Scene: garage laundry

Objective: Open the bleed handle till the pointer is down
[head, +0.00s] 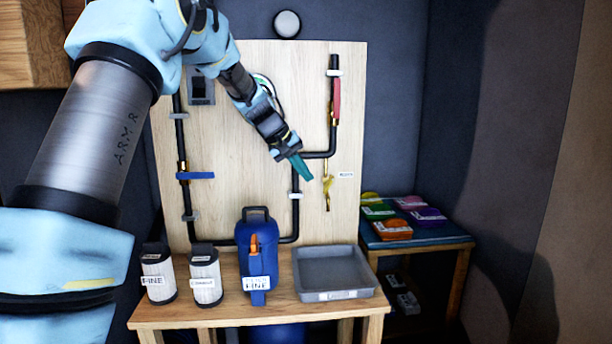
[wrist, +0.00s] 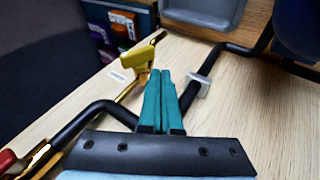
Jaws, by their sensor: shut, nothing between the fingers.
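The small yellow handle (head: 328,184) sits on a thin brass branch pipe at the right of the wooden board, beside a small white label (head: 345,175). In the wrist view the yellow handle (wrist: 140,57) is just left of my fingertips. My gripper (head: 304,172) has teal fingers pressed together and empty. In the wrist view my gripper (wrist: 160,76) is close beside the handle; I cannot tell if they touch. A round gauge (head: 264,80) on the board is mostly hidden behind my arm, and its pointer cannot be read.
Black pipes run over the board, with a red handle (head: 337,100) upper right and a blue handle (head: 195,175) at left. The bench below bears a grey tray (head: 332,275), a blue jug (head: 257,240) and two white canisters (head: 206,275). A side table (head: 420,241) holds coloured packs.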

